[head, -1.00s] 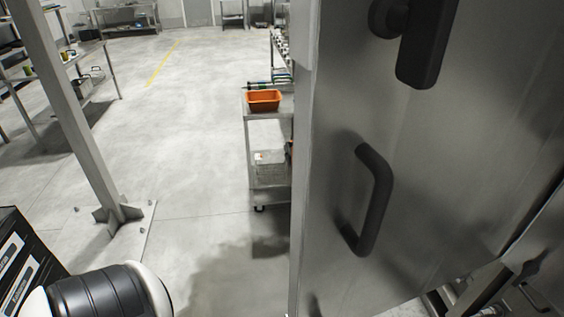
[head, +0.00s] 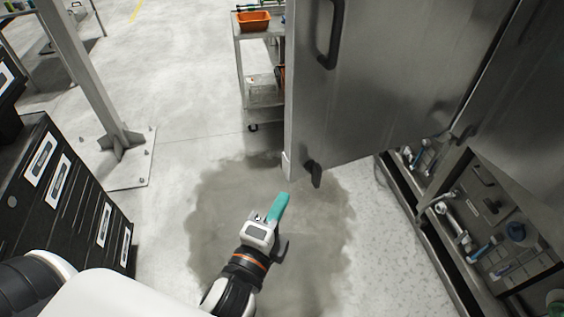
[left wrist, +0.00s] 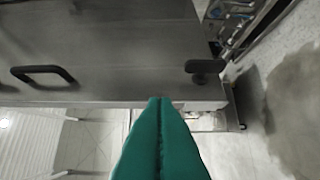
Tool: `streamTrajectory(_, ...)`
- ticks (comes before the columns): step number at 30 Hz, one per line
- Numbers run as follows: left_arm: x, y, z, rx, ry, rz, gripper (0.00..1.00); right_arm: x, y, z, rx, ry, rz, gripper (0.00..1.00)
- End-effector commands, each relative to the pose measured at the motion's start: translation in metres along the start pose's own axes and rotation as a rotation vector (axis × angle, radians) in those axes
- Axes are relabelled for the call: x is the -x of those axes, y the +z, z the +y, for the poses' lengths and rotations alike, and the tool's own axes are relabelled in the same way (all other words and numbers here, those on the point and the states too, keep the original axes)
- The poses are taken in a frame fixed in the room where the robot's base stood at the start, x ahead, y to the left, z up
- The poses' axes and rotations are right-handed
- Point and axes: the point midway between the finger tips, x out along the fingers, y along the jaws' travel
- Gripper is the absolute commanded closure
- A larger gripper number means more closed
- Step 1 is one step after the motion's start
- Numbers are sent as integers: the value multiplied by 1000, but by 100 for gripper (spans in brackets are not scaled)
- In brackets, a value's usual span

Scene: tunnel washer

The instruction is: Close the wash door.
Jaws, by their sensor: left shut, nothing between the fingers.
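The wash door (head: 375,80) is a large grey metal panel standing open at the right of the head view. It has a dark bar handle (head: 331,35) and a smaller dark latch lever (head: 315,173) near its bottom left corner. The door fills the upper left of the left wrist view (left wrist: 110,45), with its bar handle and lever both showing. My left gripper (head: 283,200), with teal fingers, is shut and empty, just below and left of the lever in the head view. Its fingertips (left wrist: 160,100) overlap the door's edge in the wrist view; contact cannot be told. My right gripper is out of view.
The washer's open lower compartment (head: 480,215) with pipes and valves is at the right. A dark drawer cabinet (head: 62,190) and a grey post (head: 82,80) stand at the left. A cart (head: 262,60) with an orange bin (head: 253,21) is behind the door. Wet floor (head: 230,190) lies below.

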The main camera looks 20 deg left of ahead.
Motion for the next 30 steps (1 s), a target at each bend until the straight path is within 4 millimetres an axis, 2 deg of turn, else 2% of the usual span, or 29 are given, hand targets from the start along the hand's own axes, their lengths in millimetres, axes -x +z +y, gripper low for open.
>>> streamTrajectory(6, -38, 0, 5, 0, 3, -1, 100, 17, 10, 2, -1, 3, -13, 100)
streamTrajectory(15, -98, -3, 4, 1, -1, -1, 100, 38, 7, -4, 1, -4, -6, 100)
streamTrajectory(21, -115, -22, 1, 3, -3, -1, 100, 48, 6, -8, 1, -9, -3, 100)
streamTrajectory(30, -120, -28, -1, 4, -3, -2, 100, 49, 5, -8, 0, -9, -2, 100)
